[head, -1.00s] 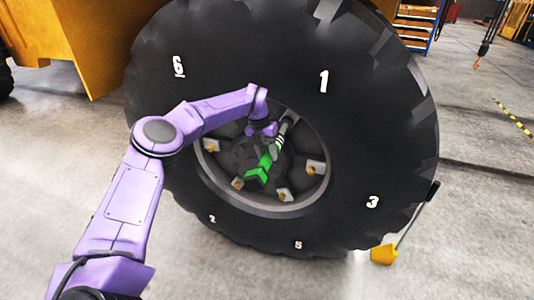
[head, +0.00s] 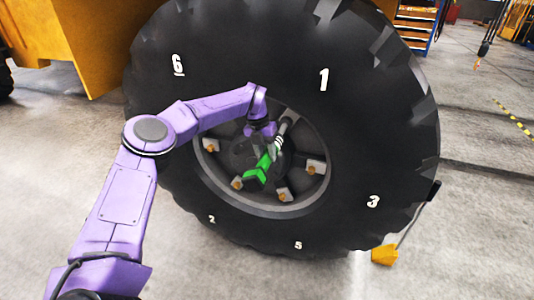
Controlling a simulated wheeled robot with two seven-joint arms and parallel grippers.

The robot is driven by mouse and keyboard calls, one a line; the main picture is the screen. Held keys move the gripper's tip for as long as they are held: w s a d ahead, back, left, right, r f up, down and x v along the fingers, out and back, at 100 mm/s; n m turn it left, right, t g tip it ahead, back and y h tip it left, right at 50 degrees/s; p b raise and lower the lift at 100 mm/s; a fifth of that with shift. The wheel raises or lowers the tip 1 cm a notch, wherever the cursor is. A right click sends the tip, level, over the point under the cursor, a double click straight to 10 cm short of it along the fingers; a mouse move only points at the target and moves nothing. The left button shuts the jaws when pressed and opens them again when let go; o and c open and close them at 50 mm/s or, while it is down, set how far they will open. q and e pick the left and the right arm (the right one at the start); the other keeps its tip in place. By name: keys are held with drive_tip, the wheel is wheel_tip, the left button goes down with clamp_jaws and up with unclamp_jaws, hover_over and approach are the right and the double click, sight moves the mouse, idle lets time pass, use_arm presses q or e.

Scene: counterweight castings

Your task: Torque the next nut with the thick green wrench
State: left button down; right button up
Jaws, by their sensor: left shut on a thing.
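The thick green wrench (head: 262,166) lies slantwise across the wheel hub, its green end low and its grey and black shaft running up to the right. My left gripper (head: 270,137) is at the upper part of the hub, shut on the wrench near its shaft; the fingertips are partly hidden. Gold nuts show around the hub: a left one (head: 212,147), a lower left one (head: 237,183), a bottom one (head: 283,196) and a right one (head: 311,169). My right gripper is out of view.
The big black tyre (head: 350,140) carries white numbers and surrounds the recessed rim. A yellow chock (head: 384,254) with a dark rod stands at its lower right. A yellow machine body (head: 95,45) is at upper left.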

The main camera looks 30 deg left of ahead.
sight(259, 165)
use_arm(q)
drive_tip(key=shift+s+d+r+b, duration=0.15)
drive_tip(key=shift+s+b, duration=0.15)
drive_tip(key=shift+s, duration=0.3)
drive_tip(key=shift+s+d+f+b, duration=0.15)
drive_tip(key=shift+s+b, duration=0.1)
drive_tip(key=shift+s, duration=0.35)
drive_tip(key=shift+s+d+r+b, duration=0.15)
drive_tip(key=shift+s+b, duration=0.15)
drive_tip(key=shift+s, duration=0.3)
drive_tip(key=shift+s+d+b, duration=0.2)
drive_tip(key=shift+s, duration=0.5)
drive_tip(key=shift+s+d+b, duration=0.15)
drive_tip(key=shift+s+b, duration=0.05)
drive_tip(key=shift+s, duration=0.45)
